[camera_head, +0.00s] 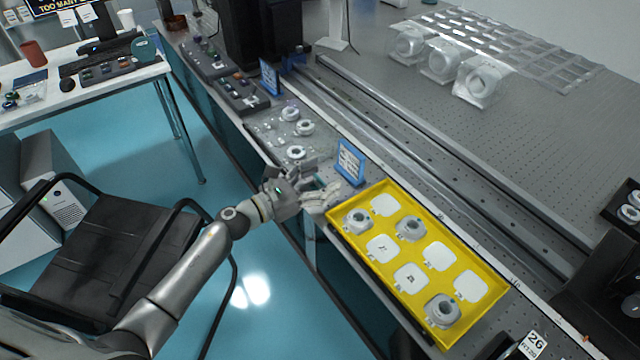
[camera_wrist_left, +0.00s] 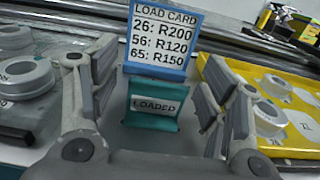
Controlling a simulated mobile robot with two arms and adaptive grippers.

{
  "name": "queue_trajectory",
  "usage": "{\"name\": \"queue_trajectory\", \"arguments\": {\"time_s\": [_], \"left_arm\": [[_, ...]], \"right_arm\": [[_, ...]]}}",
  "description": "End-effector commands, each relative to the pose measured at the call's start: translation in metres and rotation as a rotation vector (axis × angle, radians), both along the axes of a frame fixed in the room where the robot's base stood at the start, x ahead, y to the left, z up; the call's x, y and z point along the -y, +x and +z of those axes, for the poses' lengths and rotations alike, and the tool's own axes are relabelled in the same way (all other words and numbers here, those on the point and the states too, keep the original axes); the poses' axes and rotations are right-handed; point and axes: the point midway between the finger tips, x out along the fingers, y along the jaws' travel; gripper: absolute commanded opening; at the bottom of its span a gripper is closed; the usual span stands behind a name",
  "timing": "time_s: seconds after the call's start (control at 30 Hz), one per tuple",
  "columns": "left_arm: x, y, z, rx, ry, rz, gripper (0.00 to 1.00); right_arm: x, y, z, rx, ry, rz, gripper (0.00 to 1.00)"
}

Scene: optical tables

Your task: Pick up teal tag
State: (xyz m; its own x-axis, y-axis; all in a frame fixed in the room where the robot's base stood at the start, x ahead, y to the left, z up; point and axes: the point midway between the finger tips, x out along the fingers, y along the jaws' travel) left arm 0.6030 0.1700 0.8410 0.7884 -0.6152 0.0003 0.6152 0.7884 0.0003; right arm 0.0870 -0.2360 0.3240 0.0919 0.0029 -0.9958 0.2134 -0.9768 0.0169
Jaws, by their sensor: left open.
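The teal tag (camera_wrist_left: 153,124), with a white label reading LOADED, stands between the spread fingers of my left gripper (camera_wrist_left: 153,88) in the left wrist view. Clear gaps show on both sides of it, so the fingers appear not to touch it. My right gripper is not in view.
The blue-framed load card (camera_wrist_left: 163,38) stands just behind the tag; it also shows in the head view (camera_head: 350,162). A yellow tray (camera_head: 490,308) with white plates and round mounts is close to the right. More round mounts (camera_head: 296,153) lie to the left.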

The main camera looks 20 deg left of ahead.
Motion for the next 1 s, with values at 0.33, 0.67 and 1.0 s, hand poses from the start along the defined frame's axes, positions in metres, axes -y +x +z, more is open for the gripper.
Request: {"name": "queue_trajectory", "arguments": {"time_s": [0.33,0.67,1.0], "left_arm": [[0.000,0.000,-0.001,-0.001,0.001,0.000,0.44],[0.000,-0.001,-0.001,-0.001,0.001,0.000,0.29],[-0.001,-0.001,0.019,0.003,0.005,-0.002,0.29]], "right_arm": [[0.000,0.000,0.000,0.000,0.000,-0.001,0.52],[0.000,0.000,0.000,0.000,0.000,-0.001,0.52],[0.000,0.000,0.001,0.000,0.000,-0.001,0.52]]}}
